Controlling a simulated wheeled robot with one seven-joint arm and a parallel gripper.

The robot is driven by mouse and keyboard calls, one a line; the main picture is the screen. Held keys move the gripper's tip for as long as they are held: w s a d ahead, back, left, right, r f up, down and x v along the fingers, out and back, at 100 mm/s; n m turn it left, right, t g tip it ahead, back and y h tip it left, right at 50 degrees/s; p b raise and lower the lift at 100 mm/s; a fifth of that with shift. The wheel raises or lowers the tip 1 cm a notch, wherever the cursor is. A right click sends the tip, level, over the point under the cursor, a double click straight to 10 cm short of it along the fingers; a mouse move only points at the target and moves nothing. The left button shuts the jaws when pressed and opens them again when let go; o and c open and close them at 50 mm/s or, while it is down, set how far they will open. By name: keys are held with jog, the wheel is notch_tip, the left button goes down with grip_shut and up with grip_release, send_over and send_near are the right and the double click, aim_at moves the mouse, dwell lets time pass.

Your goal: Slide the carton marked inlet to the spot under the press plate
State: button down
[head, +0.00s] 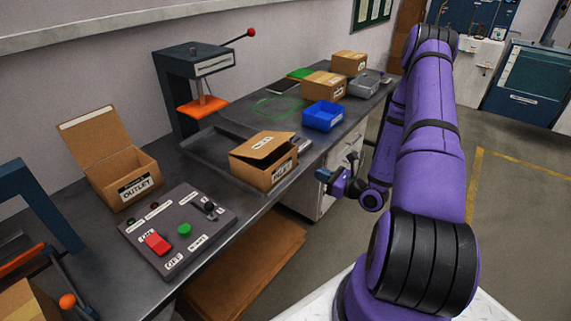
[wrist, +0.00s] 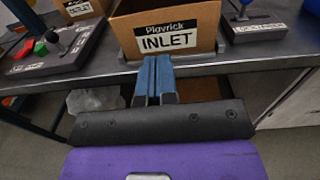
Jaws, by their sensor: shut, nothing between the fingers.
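The inlet carton (head: 268,163) is a brown box with flaps partly raised. It stands near the front edge of the bench, and its INLET label faces me in the wrist view (wrist: 168,40). The press (head: 187,80) is a dark frame with a red-knobbed lever, and its orange press plate (head: 203,107) hangs behind and left of the carton. My gripper (head: 322,175) is shut and empty in front of the bench edge. In the wrist view its blue fingers (wrist: 153,62) point at the carton's label side, close to its lower edge. I cannot tell whether they touch it.
An open carton marked outlet (head: 127,187) and a control box with a red switch (head: 172,228) stand at the left. A blue bin (head: 322,116) and more cartons (head: 324,84) stand farther along the bench (head: 225,215). A green outline (head: 278,106) marks bare bench behind the inlet carton.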

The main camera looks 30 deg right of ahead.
send_near(283, 158)
jog(key=x, duration=0.7)
jog(key=shift+w+a, duration=0.2)
jog(key=shift+a, duration=0.05)
jog(key=shift+w, duration=0.1)
